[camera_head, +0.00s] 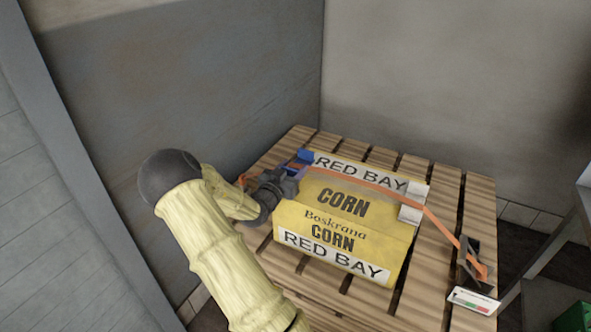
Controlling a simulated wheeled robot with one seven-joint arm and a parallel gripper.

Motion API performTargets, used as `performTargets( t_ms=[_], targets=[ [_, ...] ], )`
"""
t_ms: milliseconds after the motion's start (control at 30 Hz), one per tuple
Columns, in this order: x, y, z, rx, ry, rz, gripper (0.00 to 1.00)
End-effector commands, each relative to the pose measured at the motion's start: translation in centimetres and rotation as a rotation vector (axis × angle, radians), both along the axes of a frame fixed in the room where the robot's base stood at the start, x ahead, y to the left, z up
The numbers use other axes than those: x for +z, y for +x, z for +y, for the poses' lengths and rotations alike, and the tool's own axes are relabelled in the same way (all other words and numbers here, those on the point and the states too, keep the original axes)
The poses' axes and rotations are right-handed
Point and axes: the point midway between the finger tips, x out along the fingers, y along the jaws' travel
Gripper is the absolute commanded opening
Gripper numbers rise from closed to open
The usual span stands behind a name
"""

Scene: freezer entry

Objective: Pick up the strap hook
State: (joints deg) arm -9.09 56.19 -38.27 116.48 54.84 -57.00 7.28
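An orange strap (385,182) runs over the top of a yellow corn box (345,205) that lies on a wooden pallet (480,212). At the strap's right end, a dark metal piece (468,262) that looks like the hook or buckle sits at the pallet's right side. My gripper (294,166) is at the box's back left corner, close to the strap's left part. Its blue fingertips are small and partly overlap the strap and box. I cannot tell whether they are open, or whether they touch the strap or hold a hook there.
Grey walls (190,85) stand close behind and left of the pallet. A white label (473,300) is at the pallet's front right. A metal frame (545,250) and a green object (575,317) are at the far right. Bare slats lie around the box.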

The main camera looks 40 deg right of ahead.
Motion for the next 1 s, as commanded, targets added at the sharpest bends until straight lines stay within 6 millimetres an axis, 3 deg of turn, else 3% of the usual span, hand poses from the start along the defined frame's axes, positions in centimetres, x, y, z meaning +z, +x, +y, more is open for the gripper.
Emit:
performTargets(
  t_ms=[367, 567, 800, 1000],
  targets=[
    [0.5, 0.0, 0.0, 0.000, -0.001, -0.001, 0.24],
    [3.2, 0.1, 0.0, 0.001, -0.001, -0.006, 0.24],
    [7.9, 0.0, 0.0, 0.001, 0.000, -0.005, 0.24],
    [10.0, 0.0, 0.0, 0.000, 0.000, -0.002, 0.24]
  ],
)
